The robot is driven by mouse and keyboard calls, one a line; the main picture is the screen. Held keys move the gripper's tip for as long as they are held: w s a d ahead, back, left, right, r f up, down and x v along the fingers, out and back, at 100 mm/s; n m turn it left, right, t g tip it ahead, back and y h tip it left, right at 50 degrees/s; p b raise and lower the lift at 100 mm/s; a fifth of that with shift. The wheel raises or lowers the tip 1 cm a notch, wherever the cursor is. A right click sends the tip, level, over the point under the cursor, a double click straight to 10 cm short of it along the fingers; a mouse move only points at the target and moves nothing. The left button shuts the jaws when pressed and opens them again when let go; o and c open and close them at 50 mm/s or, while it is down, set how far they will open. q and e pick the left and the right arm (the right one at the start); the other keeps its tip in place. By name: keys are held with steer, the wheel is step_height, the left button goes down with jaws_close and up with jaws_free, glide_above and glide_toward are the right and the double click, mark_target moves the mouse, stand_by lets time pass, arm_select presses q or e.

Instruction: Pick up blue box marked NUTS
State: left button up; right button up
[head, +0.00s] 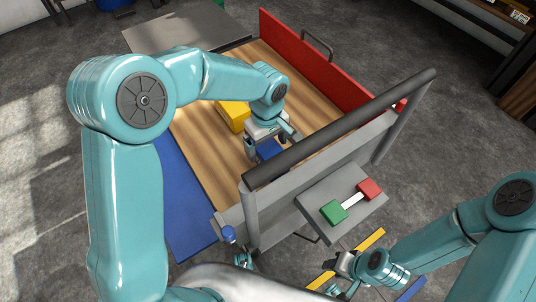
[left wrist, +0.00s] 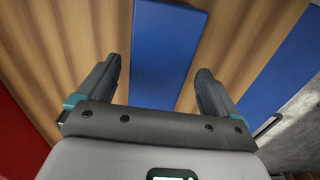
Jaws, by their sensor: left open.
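The blue box (head: 268,151) lies on the wooden bed of a cart, partly hidden under my left gripper. It also shows in the left wrist view as a long plain blue face (left wrist: 168,38); no NUTS marking is readable. My left gripper (head: 262,143) points down at the box. In the left wrist view its open fingers (left wrist: 159,70) stand on either side of the box, with a gap on each side. My right gripper (head: 345,268) is low at the front, away from the box; its jaws are unclear.
A yellow box (head: 235,114) sits just beyond the blue one. The cart has a raised red side (head: 325,65), a lowered blue side (head: 188,195) and a dark push bar (head: 340,128) close to my left gripper. A grey panel carries green (head: 333,212) and red (head: 369,189) blocks.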

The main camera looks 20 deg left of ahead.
mark_target(268, 147)
arm_select(q)
step_height(268, 147, down, 3)
steer(key=shift+d+f, duration=0.1)
steer(key=shift+f, duration=0.1)
steer(key=shift+r, duration=0.1)
steer(key=c, duration=1.5)
